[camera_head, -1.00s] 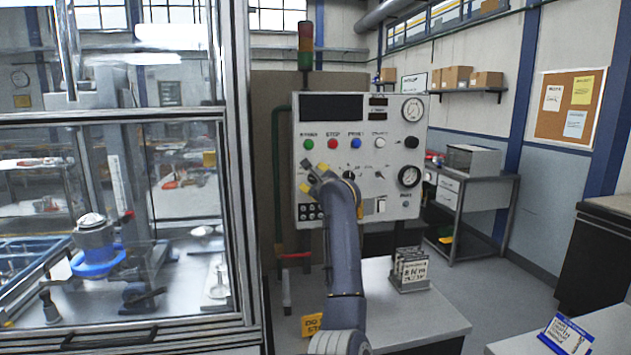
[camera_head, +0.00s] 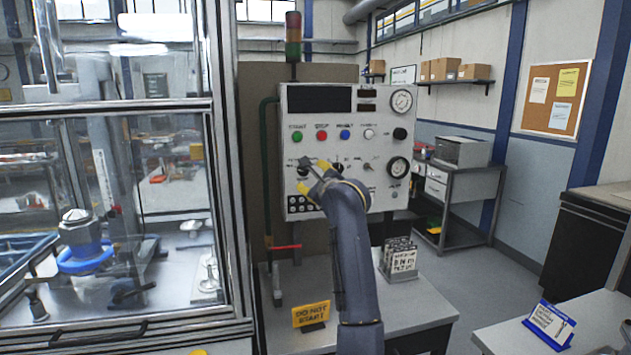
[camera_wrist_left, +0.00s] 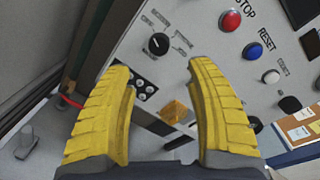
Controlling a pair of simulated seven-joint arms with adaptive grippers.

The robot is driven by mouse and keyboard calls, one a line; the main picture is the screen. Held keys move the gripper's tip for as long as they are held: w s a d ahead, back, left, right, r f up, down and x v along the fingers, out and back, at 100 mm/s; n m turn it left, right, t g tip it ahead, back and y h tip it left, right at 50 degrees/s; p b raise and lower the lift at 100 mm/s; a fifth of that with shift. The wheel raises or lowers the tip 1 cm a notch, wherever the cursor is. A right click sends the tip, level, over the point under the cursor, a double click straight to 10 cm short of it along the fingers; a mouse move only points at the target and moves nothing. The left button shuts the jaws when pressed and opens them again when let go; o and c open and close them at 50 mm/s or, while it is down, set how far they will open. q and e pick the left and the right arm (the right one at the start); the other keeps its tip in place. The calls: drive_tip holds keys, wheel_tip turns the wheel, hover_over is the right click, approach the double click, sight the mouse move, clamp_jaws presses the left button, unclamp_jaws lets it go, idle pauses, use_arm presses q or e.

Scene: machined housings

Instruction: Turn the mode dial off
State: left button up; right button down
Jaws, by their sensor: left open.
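The grey-white control panel (camera_head: 372,107) stands upright ahead. A black dial (camera_head: 303,170) with a light mark sits at its left, below the green button. It also shows large in the left wrist view (camera_wrist_left: 158,43), with small labels around it that I cannot read for certain. My left gripper (camera_head: 312,176) is in front of the panel, close to this dial. Its yellow fingers (camera_wrist_left: 163,105) are spread with nothing between them, and the dial lies beyond the fingertips, apparently untouched. A second black dial (camera_head: 337,168) is partly hidden beside my gripper. My right gripper is not in view.
Green (camera_head: 297,137), red (camera_head: 321,136) and blue (camera_head: 345,135) buttons line the panel above the dial. A small button grid (camera_head: 298,204) sits below it. A glass-walled enclosure (camera_head: 222,180) is at the left. A yellow sign (camera_head: 311,314) stands on the bench.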

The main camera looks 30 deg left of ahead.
use_arm(q)
drive_tip(key=shift+s+d, duration=0.5)
